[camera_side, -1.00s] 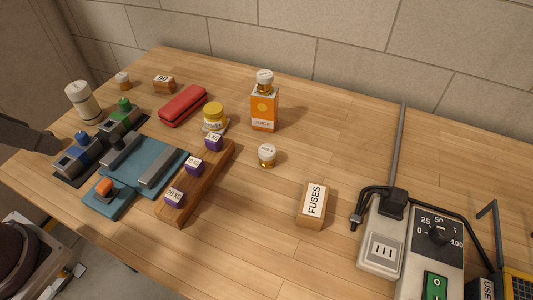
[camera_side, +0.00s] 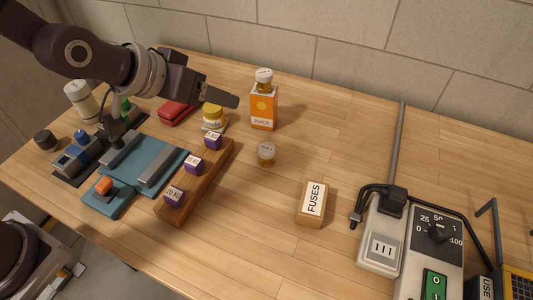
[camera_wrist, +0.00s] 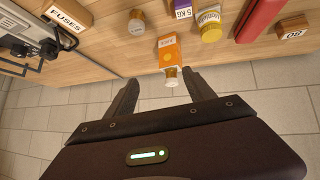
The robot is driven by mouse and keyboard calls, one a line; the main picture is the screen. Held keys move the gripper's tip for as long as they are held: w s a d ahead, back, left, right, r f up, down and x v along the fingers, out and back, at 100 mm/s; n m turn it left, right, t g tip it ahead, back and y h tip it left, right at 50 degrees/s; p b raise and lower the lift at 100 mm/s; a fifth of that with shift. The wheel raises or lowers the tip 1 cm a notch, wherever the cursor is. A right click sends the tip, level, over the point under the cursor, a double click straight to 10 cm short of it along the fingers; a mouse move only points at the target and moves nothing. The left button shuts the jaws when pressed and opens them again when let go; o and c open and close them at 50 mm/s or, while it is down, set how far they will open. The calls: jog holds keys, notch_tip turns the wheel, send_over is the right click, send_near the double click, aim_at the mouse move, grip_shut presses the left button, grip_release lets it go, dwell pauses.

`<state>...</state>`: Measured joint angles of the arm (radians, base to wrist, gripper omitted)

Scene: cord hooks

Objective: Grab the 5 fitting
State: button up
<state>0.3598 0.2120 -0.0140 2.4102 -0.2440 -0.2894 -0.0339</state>
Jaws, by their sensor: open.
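The purple block marked 5 KG (camera_side: 213,141) sits at the far end of a brown wooden rack (camera_side: 184,211). It also shows at the top edge of the wrist view (camera_wrist: 182,11). Two similar purple blocks, a middle one (camera_side: 193,165) and one marked 20 KG (camera_side: 174,196), share the rack. My gripper (camera_side: 236,101) is open and empty, up above the bench. In the side view its tips appear beyond the 5 KG block, near the juice carton. In the wrist view the gripper (camera_wrist: 162,82) points toward the carton's cap and the bench's back edge.
An orange juice carton (camera_side: 263,110) and a yellow-lidded jar (camera_side: 212,117) stand near the 5 KG block.

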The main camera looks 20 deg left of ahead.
jog(key=t, duration=0.2)
send_near(273, 145)
jog(key=w+a+r, duration=0.2)
jog(key=w, duration=0.1)
jog(key=shift+m+t, duration=0.6)
jog(key=shift+m, duration=0.1)
jog(key=f, duration=0.2)
jog(key=d+f, duration=0.1)
jog(key=f, duration=0.1)
jog(key=d+f, duration=0.1)
jog(key=f, duration=0.1)
jog(key=shift+s+d, duration=0.1)
jog(key=shift+d, duration=0.15)
jog(key=x, duration=0.7)
jog(key=shift+a, duration=0.2)
grip_shut()
jog(key=shift+r, duration=0.1)
